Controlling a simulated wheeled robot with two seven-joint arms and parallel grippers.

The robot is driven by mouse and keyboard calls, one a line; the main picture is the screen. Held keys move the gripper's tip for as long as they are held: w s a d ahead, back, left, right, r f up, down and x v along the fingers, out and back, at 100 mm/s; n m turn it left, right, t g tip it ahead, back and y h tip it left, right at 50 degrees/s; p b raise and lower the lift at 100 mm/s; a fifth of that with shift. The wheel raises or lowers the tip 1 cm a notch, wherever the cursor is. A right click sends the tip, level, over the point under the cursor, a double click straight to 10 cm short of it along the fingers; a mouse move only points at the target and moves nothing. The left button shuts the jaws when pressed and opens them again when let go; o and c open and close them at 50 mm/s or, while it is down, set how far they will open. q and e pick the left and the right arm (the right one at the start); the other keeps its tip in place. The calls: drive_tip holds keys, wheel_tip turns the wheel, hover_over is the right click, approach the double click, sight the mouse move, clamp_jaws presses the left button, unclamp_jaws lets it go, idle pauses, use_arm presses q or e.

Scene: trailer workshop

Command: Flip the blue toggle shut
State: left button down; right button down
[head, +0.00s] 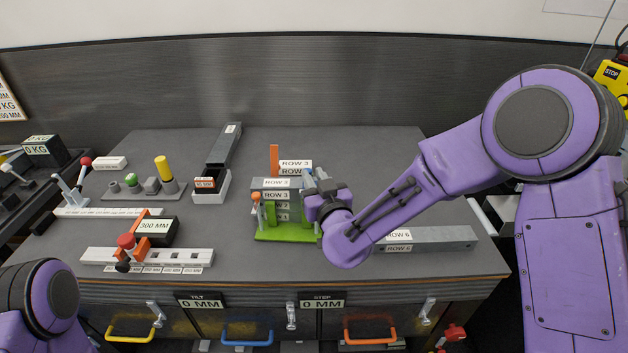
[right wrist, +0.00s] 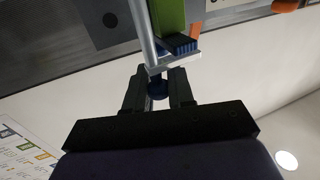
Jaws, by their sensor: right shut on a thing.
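The green clamp fixture (head: 270,235) stands on the workbench near the middle, with labelled grey blocks (head: 275,184) in it. The blue toggle (head: 307,173) shows only in part at the fixture's right side, mostly hidden by my right gripper (head: 314,196). In the right wrist view its blue knob (right wrist: 157,90) sits between the two dark fingers of my right gripper (right wrist: 160,84), which is shut on it. A grey metal lever runs from the knob up past a green post (right wrist: 169,18). My left gripper is out of view; only part of my left arm shows at the lower left.
An orange-handled toggle (head: 256,200) is on the fixture's left side. A long grey bar (head: 430,238) lies to the right, behind my right arm. Perforated rails (head: 150,257) and a 300 MM block (head: 155,229) are on the left. The back right of the bench is clear.

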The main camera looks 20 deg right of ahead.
drive_tip(key=shift+r, duration=0.1)
drive_tip(key=c, duration=1.2)
unclamp_jaws()
drive_tip(key=shift+o, duration=0.8)
drive_tip(key=shift+w, duration=0.15)
drive_tip(key=s+b, duration=0.2)
drive_tip(key=s, duration=0.8)
drive_tip(key=shift+s, duration=0.15)
drive_tip(key=shift+f, duration=0.2)
